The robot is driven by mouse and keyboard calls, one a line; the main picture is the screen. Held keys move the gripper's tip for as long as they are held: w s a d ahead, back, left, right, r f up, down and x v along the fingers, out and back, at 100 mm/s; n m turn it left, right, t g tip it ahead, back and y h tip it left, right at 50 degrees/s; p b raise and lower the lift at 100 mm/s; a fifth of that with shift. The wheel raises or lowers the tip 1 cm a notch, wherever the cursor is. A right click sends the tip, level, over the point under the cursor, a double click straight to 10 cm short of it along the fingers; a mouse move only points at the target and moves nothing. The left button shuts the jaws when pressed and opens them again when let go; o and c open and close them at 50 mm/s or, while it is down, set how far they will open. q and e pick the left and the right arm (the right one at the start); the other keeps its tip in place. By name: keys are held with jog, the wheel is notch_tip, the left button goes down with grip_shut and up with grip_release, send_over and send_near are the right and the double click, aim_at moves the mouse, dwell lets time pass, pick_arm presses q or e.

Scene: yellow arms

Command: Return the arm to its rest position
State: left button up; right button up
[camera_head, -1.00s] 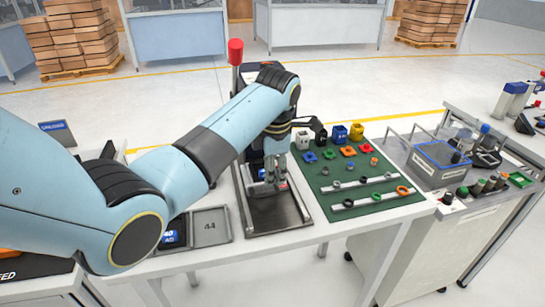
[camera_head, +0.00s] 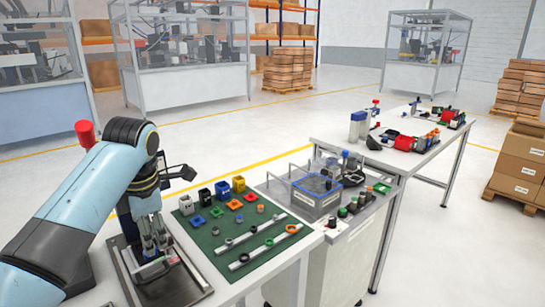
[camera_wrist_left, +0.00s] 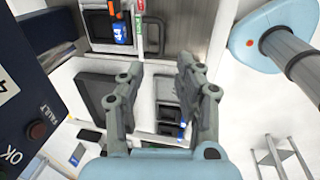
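My left arm, light blue with black joints, comes in from the left in the head view. Its left gripper (camera_head: 157,253) points down over a dark metal plate (camera_head: 186,285) on the near table. I cannot tell whether it touches the plate. In the left wrist view the two grey fingers of the left gripper (camera_wrist_left: 160,68) stand apart with nothing held between them, so it is open. My right gripper shows in neither view.
Right of the gripper lies a green mat (camera_head: 228,243) with coloured cups, rings and rails. Beyond stands a blue-rimmed box (camera_head: 316,197). A red-topped post (camera_head: 85,133) rises beside my arm. The wrist view shows a dark panel (camera_wrist_left: 35,110) marked FAULT and OK.

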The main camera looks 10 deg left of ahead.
pick_arm(q)
jog(key=s+d+m+t, duration=0.1)
jog(key=s+d+m, duration=0.1)
jog(key=s+m, duration=1.2)
jog(key=s+d+m+t, duration=0.2)
jog(key=s+m, duration=1.3)
notch_tip(320, 180, down, 38)
jog(key=s+a+g+b, duration=0.2)
jog(key=b, duration=0.8)
jog(key=s+a+f+n+g+b, duration=0.1)
jog(key=s+f+b, duration=0.5)
jog(key=s+f, duration=1.1)
notch_tip(320, 180, down, 4)
jog(key=shift+s+h+b, duration=0.35)
jog(key=shift+s+h, duration=0.05)
jog(key=shift+a, duration=0.1)
